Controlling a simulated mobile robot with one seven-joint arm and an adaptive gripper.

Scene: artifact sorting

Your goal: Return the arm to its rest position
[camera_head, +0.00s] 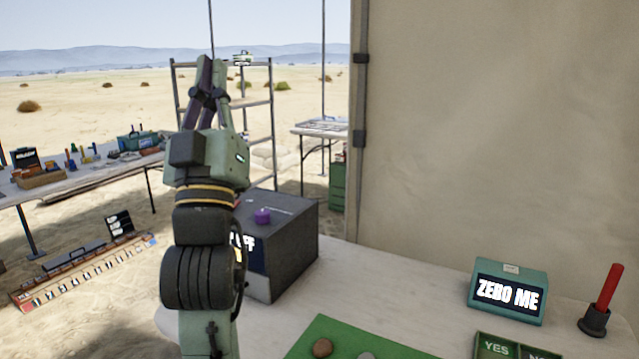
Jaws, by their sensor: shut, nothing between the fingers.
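My arm stands upright at the left of the table, with my green and dark gripper (213,62) raised at its top. Its fingers point up and are shut, with nothing seen between them. The gripper is in the air, above and left of a dark box (290,245) on the table. My arm hides the left part of that box and its lettering.
The table (400,290) carries a purple-topped dark box, a green mat (330,335) with stones, a green "ZERO ME" device (508,290), a red-handled tool (606,295) and a YES tray (495,346). A tan wall (490,130) rises behind. A metal shelf (258,130) stands beyond the gripper.

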